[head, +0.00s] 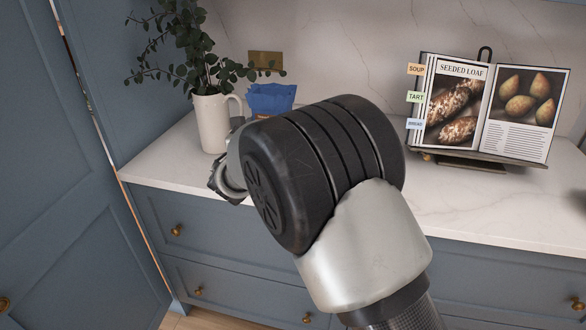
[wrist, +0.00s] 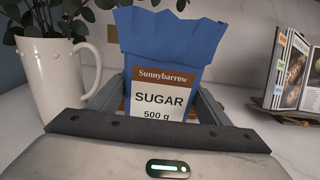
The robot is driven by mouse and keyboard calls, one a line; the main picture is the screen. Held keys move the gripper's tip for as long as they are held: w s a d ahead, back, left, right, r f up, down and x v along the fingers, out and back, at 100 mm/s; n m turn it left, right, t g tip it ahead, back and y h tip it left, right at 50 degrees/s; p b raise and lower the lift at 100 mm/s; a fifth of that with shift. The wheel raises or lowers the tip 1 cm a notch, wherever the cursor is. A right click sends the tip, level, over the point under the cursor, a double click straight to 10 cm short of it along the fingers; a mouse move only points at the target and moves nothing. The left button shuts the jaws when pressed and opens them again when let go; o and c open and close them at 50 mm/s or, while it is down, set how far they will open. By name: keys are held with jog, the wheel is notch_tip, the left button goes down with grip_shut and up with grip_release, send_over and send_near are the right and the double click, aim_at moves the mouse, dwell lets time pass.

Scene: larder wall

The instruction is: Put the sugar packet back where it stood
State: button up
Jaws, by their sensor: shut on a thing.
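The sugar packet (wrist: 160,92) is blue with a brown and white label reading "Sunnybarrow SUGAR 500 g". It looks upright in the wrist view, between the fingers of my gripper (wrist: 157,106), which is shut on it. In the head view only the packet's crumpled blue top (head: 270,98) shows, above my arm and just right of the white jug. My arm hides the rest of the packet and most of the gripper there. The packet's base is hidden in both views, so I cannot tell whether it touches the counter.
A white jug (head: 212,125) with leafy stems stands close left of the packet; it also shows in the wrist view (wrist: 58,80). An open cookbook (head: 490,105) on a stand is at right. The marble counter (head: 460,205) between is mostly clear. A brass wall plate (head: 265,61) is behind.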

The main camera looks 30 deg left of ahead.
jog(key=shift+s+a+r, duration=0.45)
jog(key=shift+s+r, duration=0.05)
jog(key=shift+r, duration=0.25)
jog(key=shift+s+a+f, duration=0.1)
jog(key=shift+s+f, duration=0.05)
jog(key=shift+f, duration=0.1)
notch_tip(320, 180, down, 9)
jog(key=shift+f+b, duration=0.1)
jog(key=shift+b, duration=0.6)
jog(key=shift+f, duration=0.2)
jog(key=o, duration=1.4)
